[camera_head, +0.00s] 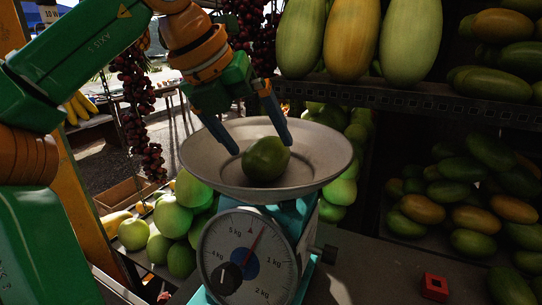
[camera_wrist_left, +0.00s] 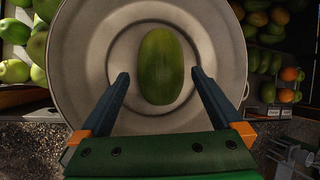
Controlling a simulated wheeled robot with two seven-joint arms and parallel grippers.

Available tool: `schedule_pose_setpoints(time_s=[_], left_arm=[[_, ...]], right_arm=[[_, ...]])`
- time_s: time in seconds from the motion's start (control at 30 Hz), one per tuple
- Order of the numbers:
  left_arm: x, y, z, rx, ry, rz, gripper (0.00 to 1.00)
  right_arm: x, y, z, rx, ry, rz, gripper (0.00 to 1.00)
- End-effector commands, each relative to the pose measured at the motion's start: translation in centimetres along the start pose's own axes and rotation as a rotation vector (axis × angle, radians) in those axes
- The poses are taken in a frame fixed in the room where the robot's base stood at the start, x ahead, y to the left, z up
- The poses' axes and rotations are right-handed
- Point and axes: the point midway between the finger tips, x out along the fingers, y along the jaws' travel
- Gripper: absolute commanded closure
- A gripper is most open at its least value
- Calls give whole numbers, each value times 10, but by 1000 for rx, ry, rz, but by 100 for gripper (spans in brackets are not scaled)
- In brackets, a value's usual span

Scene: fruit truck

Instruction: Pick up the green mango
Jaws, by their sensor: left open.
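The green mango (camera_head: 266,160) lies in the metal pan (camera_head: 325,150) of a weighing scale. My left gripper (camera_head: 257,145) is open just above the pan, with one finger to each side of the mango in the head view. In the left wrist view, the mango (camera_wrist_left: 161,67) lies in the middle of the round pan (camera_wrist_left: 85,60), ahead of and between the two spread fingertips of the left gripper (camera_wrist_left: 160,78). There is visible space between the fingers and the mango. My right gripper is not in view.
The scale's dial (camera_head: 248,255) stands below the pan. Green fruit (camera_head: 172,216) is piled at its left. A shelf (camera_head: 420,98) with large melons is behind, and more mangoes (camera_head: 470,190) lie at the right. A small red block (camera_head: 435,287) sits on the counter.

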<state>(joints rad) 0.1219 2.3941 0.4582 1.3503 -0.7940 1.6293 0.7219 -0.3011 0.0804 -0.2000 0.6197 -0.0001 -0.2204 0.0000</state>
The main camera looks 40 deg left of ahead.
Motion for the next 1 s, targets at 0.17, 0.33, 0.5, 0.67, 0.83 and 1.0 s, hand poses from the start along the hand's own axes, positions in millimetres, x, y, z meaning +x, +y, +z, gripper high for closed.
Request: schedule_pose_setpoints(time_s=[0.17,0.33,0.5,0.67,0.83,1.0], left_arm=[[25,0,0,0,3,-1,0],[27,0,1,-1,1,-1,0],[26,0,1,0,1,-1,35],[26,0,1,0,0,-2,49],[25,-1,1,0,0,-1,49],[10,-6,9,-2,-2,0,49]], right_arm=[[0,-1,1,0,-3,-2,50],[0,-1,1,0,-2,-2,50],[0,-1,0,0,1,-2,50],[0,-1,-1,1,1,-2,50],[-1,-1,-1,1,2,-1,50],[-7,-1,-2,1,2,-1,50]])
